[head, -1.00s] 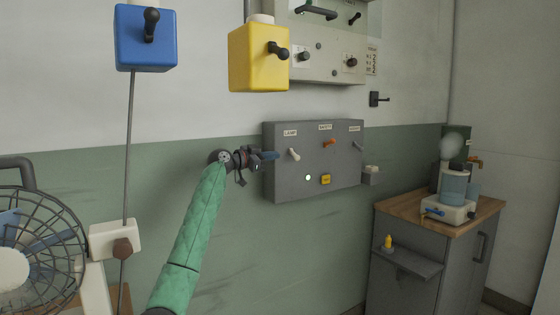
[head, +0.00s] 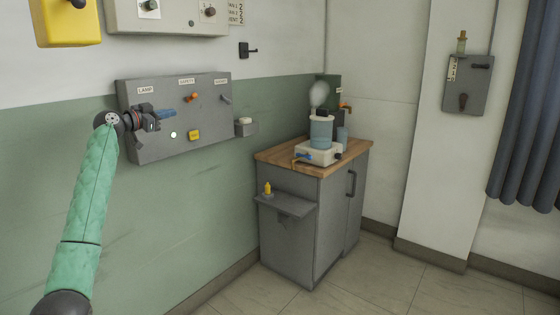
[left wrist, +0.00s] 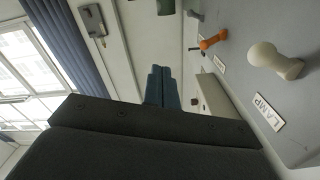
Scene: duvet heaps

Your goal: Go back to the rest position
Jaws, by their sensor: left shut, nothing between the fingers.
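My left gripper (head: 168,113) is shut and empty, its blue fingers pressed together in front of the grey switch panel (head: 150,150). In the left wrist view the shut fingers (left wrist: 162,88) point past the panel (left wrist: 300,110) on the right. The LAMP label (head: 146,90) shows above the gripper; the lamp switch is hidden behind the gripper in the head view. In the left wrist view the cream lamp switch (left wrist: 272,60) stands apart from the fingers. An orange switch (head: 192,97) is to the right. My right gripper is out of view.
A yellow box (head: 66,25) and a pale wall unit (head: 165,20) hang above. A grey cabinet (head: 300,235) with a wooden top carries an appliance with a blue tank (head: 321,132). A shelf (head: 287,204) juts from its side. The floor (head: 400,285) at lower right is clear.

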